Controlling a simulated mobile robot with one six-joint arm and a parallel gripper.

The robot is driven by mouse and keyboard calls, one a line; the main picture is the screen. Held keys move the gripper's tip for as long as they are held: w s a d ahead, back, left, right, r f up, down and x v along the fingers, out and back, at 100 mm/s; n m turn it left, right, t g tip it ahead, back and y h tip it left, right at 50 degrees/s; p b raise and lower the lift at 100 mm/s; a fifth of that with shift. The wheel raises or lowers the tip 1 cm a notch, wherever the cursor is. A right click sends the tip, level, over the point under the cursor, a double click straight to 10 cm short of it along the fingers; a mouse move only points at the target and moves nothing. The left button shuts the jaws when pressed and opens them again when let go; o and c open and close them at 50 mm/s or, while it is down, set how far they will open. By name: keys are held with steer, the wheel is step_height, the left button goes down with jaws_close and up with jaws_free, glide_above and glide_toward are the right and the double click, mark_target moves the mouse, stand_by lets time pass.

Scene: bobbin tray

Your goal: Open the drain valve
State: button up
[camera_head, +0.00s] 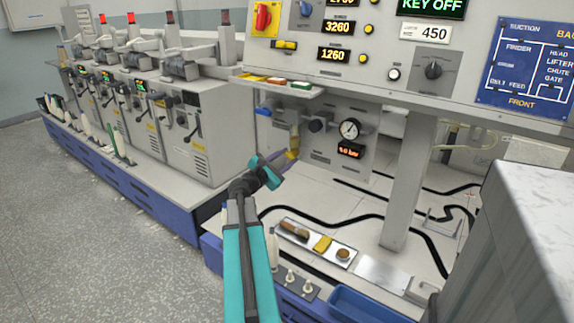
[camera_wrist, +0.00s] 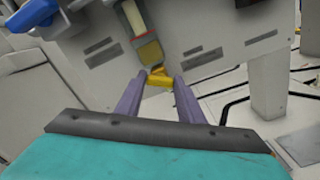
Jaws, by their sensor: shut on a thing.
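The yellow drain valve (camera_head: 291,154) is at the bottom of a small brass-and-clear filter bowl (camera_head: 294,136) on the grey panel. In the wrist view the valve's yellow handle (camera_wrist: 158,78) sits between the tips of my purple fingers, below the bowl (camera_wrist: 148,50). My gripper (camera_head: 288,155) reaches up from the lower left, and its fingertips are shut on the yellow handle. The fingers partly hide the valve in the head view. A blue lever (camera_head: 264,111) is to the left of the bowl and also shows in the wrist view (camera_wrist: 32,14).
A tray (camera_head: 315,257) with a brush and small items lies below on the deck. A grey post (camera_head: 407,180) stands to the right. Black hoses cross the deck.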

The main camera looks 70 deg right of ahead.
steer(key=shift+s+a+f+m+b, duration=0.1)
steer(key=shift+f+m+b, duration=0.1)
steer(key=shift+m+b, duration=0.3)
steer(key=o, duration=0.8)
steer(key=shift+o, duration=1.3)
steer(key=shift+r, duration=0.15)
steer(key=p+v, duration=0.1)
steer(key=v, duration=1.3)
